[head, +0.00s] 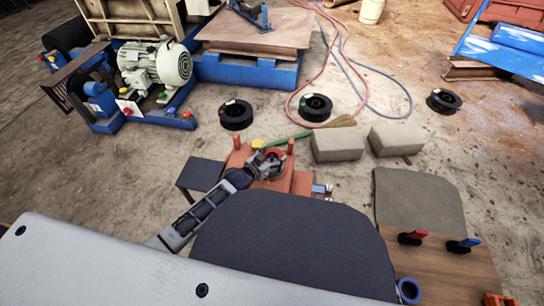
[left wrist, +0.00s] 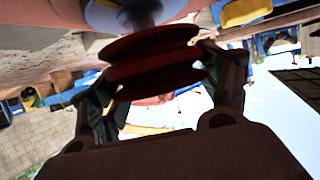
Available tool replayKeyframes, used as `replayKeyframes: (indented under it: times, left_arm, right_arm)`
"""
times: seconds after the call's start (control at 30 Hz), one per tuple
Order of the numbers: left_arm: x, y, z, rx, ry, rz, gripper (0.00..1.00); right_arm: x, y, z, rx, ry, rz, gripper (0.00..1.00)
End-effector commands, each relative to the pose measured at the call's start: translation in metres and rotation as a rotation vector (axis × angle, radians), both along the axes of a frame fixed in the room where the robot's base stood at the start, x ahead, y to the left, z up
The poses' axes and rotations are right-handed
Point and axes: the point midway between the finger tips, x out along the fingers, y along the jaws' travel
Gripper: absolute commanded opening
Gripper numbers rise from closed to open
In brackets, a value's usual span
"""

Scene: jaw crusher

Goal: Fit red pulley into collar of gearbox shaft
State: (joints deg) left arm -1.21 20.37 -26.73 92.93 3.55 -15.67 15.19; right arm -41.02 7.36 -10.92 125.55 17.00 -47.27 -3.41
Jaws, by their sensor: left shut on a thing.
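The red pulley (left wrist: 150,62), a dark red grooved wheel, is between the two fingers of my left gripper (left wrist: 158,75) in the left wrist view. The gripper is shut on it at both sides. Just above the pulley in that view is a pale round part with a metal shaft end (left wrist: 140,14); I cannot tell whether the pulley touches it. In the head view my left gripper (head: 262,166) is over the orange-red gearbox (head: 298,183), and its fingers and arm hide most of the pulley and the collar. My right gripper is not in view.
Two grey blocks (head: 338,144) stand right of the gearbox. Black rings (head: 236,115) lie on the floor beyond it. A motor on a blue frame (head: 155,64) is at the back left. A wooden board (head: 450,270) with red- and blue-handled items is at the lower right.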

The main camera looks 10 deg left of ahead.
Motion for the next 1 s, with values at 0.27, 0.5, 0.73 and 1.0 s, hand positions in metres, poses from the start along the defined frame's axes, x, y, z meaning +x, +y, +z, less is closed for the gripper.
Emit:
replayKeyframes:
  times: [0.27,0.5,0.73,1.0]
  left_arm:
    - [0.002,-0.001,-0.018,-0.003,-0.006,0.000,0.14]
    - [0.002,-0.001,-0.022,-0.003,-0.007,-0.001,0.14]
    - [0.002,-0.001,-0.022,-0.003,-0.007,0.000,0.14]
    - [0.000,0.000,-0.028,0.000,0.001,0.000,0.89]
  right_arm:
    - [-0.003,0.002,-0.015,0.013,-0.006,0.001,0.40]
    - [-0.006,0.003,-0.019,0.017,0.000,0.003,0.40]
    - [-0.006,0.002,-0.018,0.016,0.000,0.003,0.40]
    - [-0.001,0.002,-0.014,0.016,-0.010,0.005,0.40]
